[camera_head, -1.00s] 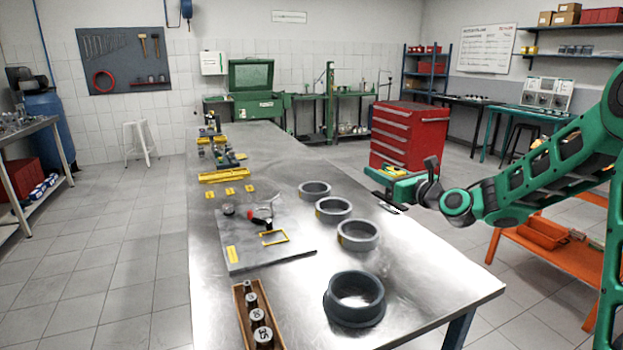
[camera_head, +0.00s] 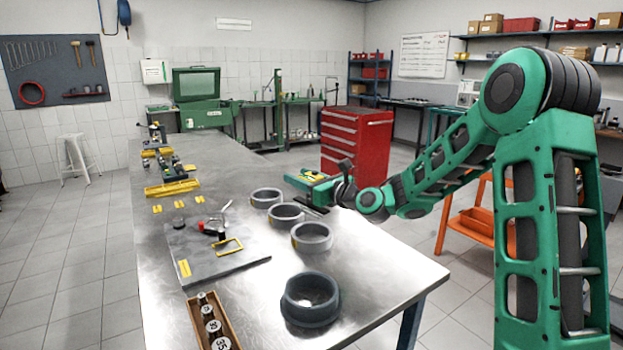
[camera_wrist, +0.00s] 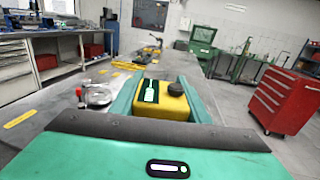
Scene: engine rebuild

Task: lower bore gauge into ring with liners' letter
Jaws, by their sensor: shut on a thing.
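My gripper (camera_head: 308,182) is above the right side of the steel bench, just beyond and right of the rings. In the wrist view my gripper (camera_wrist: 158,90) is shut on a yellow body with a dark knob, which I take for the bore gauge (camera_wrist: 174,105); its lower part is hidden. Three grey rings stand in a row on the bench: a far ring (camera_head: 266,198), a middle ring (camera_head: 287,214) and a near ring (camera_head: 311,238). A larger dark ring (camera_head: 310,299) stands closer to me. I cannot read any letter on them. The gauge is apart from the rings.
A grey plate (camera_head: 205,262) on the bench carries a yellow frame and a red-handled tool (camera_head: 213,228). A wooden box (camera_head: 228,318) holds several numbered cylinders. Yellow holders line the bench's far left. A red tool cabinet (camera_head: 355,140) stands beyond the bench.

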